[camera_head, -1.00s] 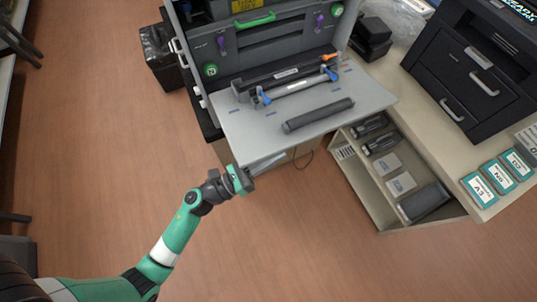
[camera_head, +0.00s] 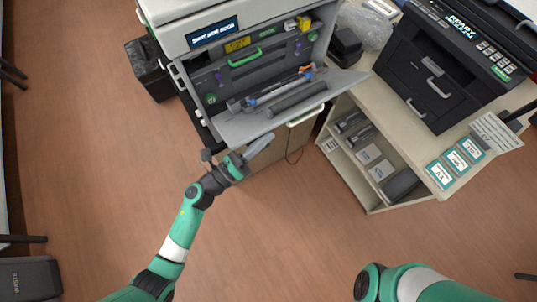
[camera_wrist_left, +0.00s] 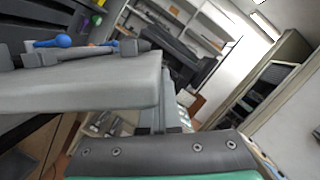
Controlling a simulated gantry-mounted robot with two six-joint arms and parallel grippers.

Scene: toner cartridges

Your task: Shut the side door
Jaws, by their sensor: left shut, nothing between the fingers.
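The side door (camera_head: 243,130) is a grey panel hinged at the bottom of the printer's opening. It hangs partly open, tilted up somewhat from flat, with dark cartridge-like rods (camera_head: 298,99) lying on its inner face. In the left wrist view the door's pale edge (camera_wrist_left: 110,85) fills the left, close to the gripper, with blue-ended parts on top. My left gripper (camera_head: 260,147) is shut and empty, just below and in front of the door's outer edge. I cannot tell whether it touches the door. My right gripper is out of view.
The printer's lit display (camera_head: 213,32) is above the opening. A dark bin (camera_head: 150,70) is at left. The floor in front is clear.

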